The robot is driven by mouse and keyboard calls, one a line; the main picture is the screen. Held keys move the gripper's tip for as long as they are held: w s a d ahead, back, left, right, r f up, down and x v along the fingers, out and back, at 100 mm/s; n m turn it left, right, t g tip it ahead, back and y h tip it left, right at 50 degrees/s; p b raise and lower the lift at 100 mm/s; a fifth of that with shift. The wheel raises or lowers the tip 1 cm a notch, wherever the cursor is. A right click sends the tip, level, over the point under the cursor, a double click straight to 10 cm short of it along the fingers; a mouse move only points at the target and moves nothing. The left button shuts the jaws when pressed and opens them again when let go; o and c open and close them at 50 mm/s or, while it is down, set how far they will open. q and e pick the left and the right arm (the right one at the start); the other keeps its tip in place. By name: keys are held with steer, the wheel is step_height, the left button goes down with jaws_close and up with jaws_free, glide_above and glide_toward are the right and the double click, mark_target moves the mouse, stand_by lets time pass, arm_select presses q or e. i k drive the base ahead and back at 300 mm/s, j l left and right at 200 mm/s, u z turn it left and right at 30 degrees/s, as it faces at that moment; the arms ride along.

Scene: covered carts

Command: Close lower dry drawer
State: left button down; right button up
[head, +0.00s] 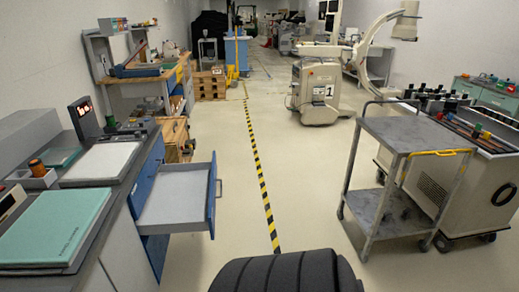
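A drawer (178,203) stands open at the left of the head view, pulled out to the right from under a grey worktop (100,205). Its tray is light grey and looks empty. Its front panel (211,197) is blue, with a handle on the outer side. Another blue front (155,250) shows below it, partly hidden by the open drawer. I cannot read any label that names the drawer. Neither of my grippers is in view.
A teal binder (55,225) and a scale with a lit display (84,118) sit on the worktop. A grey two-shelf cart (400,135) stands at the right. The floor between, with a yellow-black stripe (258,160), is clear.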

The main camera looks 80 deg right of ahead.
mark_target(181, 198)
steer(key=k+l+z, duration=0.1)
steer(key=z, duration=0.4)
steer(key=k+l+z, duration=0.2)
steer(key=z, duration=0.3)
steer(key=k+l+z, duration=0.1)
steer(key=z, duration=0.4)
steer(key=l+z, duration=0.45)
steer(key=k+j, duration=0.05)
steer(key=j, duration=0.05)
